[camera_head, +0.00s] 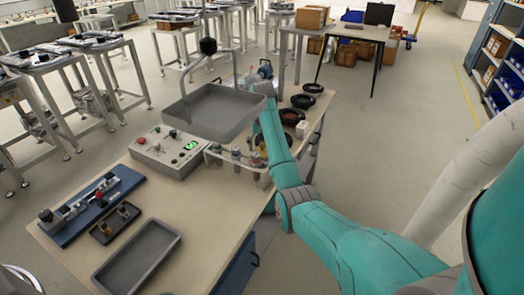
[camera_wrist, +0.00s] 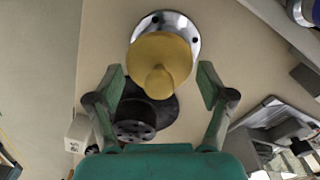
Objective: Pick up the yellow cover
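The yellow cover (camera_wrist: 160,62) is a rounded cap with a knob on top. In the wrist view it sits on a silver round flange (camera_wrist: 180,22) with dark holes. My gripper (camera_wrist: 161,80) is open, with one finger on each side of the cover. Gaps show between both fingers and the cover, and nothing is held. I cannot tell how far above the cover the fingers are. In the head view my arm reaches over the bench's far end; I cannot make out the cover there.
A black round part (camera_wrist: 134,122) lies beside the flange. On the bench (camera_head: 205,215) are a raised grey tray (camera_head: 214,108), a control box (camera_head: 168,152), black rings (camera_head: 303,101), a white block (camera_head: 302,129), a blue fixture (camera_head: 93,205) and a low tray (camera_head: 138,258).

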